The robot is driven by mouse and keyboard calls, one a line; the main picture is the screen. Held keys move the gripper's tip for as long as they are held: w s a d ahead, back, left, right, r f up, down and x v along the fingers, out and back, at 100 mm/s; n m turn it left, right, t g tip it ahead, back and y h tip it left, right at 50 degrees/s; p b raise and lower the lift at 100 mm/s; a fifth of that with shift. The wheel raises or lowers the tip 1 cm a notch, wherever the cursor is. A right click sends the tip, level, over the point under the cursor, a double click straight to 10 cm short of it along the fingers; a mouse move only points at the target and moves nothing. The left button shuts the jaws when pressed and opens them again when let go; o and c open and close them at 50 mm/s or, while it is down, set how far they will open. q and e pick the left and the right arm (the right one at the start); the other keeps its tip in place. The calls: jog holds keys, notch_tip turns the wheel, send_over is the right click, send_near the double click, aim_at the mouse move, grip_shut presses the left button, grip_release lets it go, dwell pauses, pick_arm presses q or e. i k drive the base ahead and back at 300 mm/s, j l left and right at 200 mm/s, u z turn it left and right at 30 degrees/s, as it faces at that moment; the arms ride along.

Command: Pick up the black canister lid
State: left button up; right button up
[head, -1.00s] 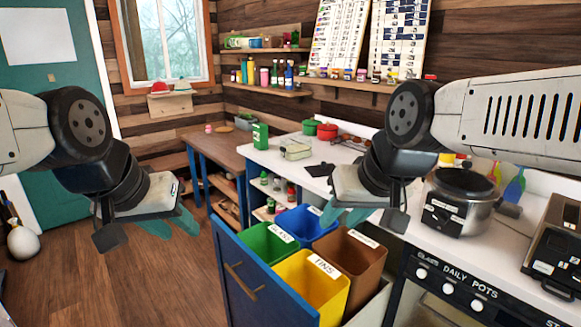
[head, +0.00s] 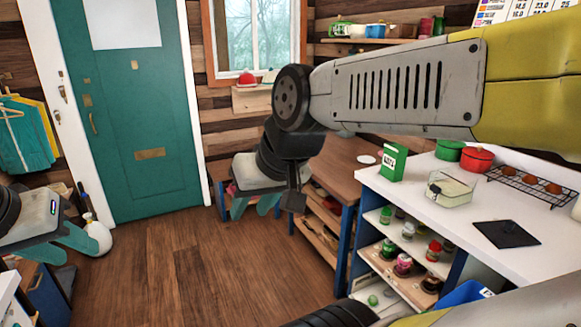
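A flat black square piece (head: 506,233) with a small raised spot lies on the white counter at the right in the head view. It may be the black canister lid, but I cannot tell for sure. A clear box-like container (head: 450,188) stands behind it to the left. My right gripper (head: 251,213) is open and empty, in the air left of the wooden bench and well away from the black piece. My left gripper (head: 80,254) is open and empty at the left edge, in front of the door.
A green box (head: 393,162), a green pot (head: 449,150), a red pot (head: 477,158) and a wire rack (head: 533,184) stand on the white counter (head: 415,195). Jars fill the shelves below it. A wooden bench (head: 345,168) stands behind.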

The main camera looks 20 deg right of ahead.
aim_at(504, 234)
jog(key=i+z, duration=0.35)
jog(key=i, duration=0.25)
jog(key=i+j+z, duration=0.35)
jog(key=i, duration=0.25)
jog(key=i+l+z, duration=0.15)
jog(key=z, duration=0.35)
jog(key=i+z, duration=0.3)
jog(key=z, duration=0.15)
jog(key=i+z, duration=0.2)
jog(key=z, duration=0.3)
jog(key=i+j+z, duration=0.15)
jog(key=z, duration=0.3)
jog(key=i+j+z, duration=0.2)
jog(key=i+z, duration=0.3)
